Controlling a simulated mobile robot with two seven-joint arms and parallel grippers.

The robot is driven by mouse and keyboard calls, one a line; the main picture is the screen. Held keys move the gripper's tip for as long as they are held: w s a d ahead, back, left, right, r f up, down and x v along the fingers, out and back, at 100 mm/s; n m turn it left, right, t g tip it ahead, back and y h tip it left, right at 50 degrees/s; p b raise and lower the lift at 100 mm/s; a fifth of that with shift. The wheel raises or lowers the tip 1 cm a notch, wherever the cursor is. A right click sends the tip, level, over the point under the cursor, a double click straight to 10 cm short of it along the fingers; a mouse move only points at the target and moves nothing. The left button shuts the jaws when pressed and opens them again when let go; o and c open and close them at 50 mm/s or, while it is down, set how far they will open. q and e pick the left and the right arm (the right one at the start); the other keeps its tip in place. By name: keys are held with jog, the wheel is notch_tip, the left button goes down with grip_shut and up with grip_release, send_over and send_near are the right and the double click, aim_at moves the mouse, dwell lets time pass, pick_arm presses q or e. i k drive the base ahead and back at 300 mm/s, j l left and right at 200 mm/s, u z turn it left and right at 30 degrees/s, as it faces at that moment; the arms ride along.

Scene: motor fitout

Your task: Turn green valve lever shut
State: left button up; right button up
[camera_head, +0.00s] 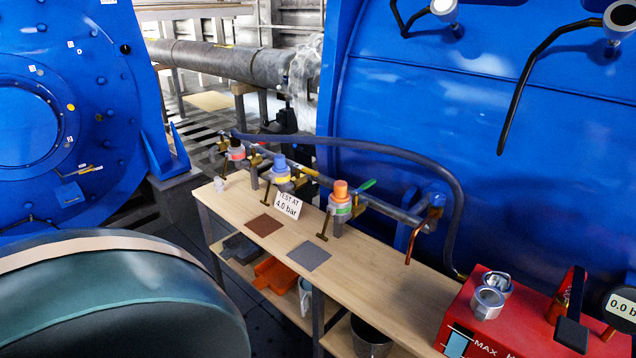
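The green valve lever (367,185) is small and sticks up and to the right from the grey pipe (385,208) behind the workbench. It lies at an angle across the pipe's line, just right of an orange-capped fitting (341,196) with a green band. Its base is too small to make out clearly. Neither of my grippers is in the head view.
A wooden bench (385,265) carries a "TEST AT 4.0 bar" card (288,205), a blue-capped fitting (280,170) and small T-handled tools. A red pump box (480,325) stands at the right. A dark hose (400,157) arches behind the pipe, before the blue housing (440,110).

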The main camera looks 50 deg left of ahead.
aim_at(371, 182)
jog(key=u, duration=1.25)
